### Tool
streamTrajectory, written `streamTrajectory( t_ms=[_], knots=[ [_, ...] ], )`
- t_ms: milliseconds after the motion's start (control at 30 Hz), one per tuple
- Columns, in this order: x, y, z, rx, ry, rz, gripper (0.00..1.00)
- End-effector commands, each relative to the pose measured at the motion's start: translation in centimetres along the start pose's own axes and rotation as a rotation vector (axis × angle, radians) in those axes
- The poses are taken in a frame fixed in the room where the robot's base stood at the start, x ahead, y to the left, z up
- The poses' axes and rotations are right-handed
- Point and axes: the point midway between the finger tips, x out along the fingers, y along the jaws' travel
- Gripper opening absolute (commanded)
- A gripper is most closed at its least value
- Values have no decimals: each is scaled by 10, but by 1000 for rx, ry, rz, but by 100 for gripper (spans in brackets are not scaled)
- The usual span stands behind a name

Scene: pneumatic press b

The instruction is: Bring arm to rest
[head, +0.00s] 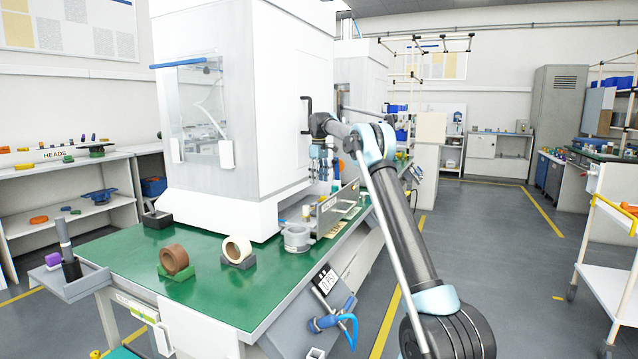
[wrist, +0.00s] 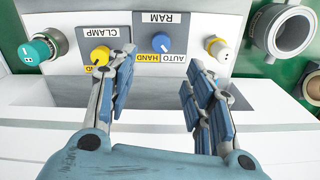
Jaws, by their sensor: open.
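My gripper (head: 320,168) hangs down at the end of my arm beside the right side of the white press (head: 220,110), above the right part of the green bench. In the wrist view my gripper (wrist: 158,78) is open, with nothing between its blue-padded fingers. Beyond the fingertips is a grey control panel, its labels upside down. Contact between fingers and panel cannot be told.
A metal cylindrical fixture (head: 297,236) stands on the green bench (head: 205,290) below my gripper. A brown ring (head: 174,260) and a cream ring (head: 237,250) sit on holders further left.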

Motion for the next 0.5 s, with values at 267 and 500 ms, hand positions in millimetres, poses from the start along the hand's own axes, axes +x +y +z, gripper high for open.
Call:
streamTrajectory(
  t_ms=[267,500],
  knots=[
    [-8,-1,11,16,2,2,48],
    [-42,-10,60,91,14,11,48]
  ],
)
